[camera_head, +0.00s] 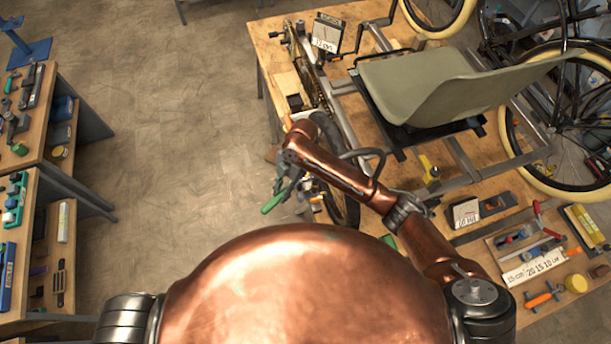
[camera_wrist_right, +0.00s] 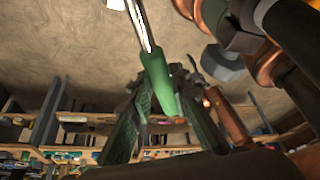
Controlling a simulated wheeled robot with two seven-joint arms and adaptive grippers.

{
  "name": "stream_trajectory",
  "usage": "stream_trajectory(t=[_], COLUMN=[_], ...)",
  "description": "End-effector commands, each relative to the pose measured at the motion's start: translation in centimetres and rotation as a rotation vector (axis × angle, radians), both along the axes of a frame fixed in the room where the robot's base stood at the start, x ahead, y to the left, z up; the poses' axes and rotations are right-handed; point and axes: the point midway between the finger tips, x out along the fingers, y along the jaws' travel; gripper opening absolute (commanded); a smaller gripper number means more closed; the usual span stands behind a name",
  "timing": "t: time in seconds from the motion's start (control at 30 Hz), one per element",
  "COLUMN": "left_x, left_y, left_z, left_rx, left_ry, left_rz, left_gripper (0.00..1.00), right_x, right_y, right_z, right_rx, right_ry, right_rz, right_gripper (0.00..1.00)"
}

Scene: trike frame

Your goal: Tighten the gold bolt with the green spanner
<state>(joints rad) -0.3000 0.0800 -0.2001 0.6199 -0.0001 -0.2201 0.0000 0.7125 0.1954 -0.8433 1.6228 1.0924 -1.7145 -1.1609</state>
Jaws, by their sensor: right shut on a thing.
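My right gripper (camera_head: 284,184) is shut on the green spanner (camera_head: 272,204), whose green handle sticks out below it in the head view. In the right wrist view the two fingers (camera_wrist_right: 160,100) close around the green handle (camera_wrist_right: 157,78), and the bright metal shank points up and out of the picture. The spanner is in the air beside the table's left edge, over the floor. The trike frame (camera_head: 345,86) with its olive seat (camera_head: 425,82) lies on the table to the right. I cannot make out the gold bolt. My left gripper is not in view.
The wooden table (camera_head: 277,52) also holds a tool tray (camera_head: 490,243) at the lower right and a yellow-handled tool (camera_head: 428,168). Shelves with tools (camera_head: 45,165) stand at the left. The floor (camera_head: 170,110) between is clear. A dark wheel (camera_head: 346,206) is close behind my right arm.

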Motion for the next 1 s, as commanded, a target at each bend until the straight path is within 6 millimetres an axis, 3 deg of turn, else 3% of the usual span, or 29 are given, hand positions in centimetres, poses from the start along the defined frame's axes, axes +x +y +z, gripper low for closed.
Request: stream_trajectory(t=[1.0], left_x=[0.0], left_y=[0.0], left_z=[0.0], left_rx=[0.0], left_ry=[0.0], left_rz=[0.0], left_gripper=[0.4], right_x=[2.5], right_y=[2.0], right_z=[0.1], right_rx=[0.001], right_ry=[0.0], right_rz=[-0.267], right_gripper=[0.0])
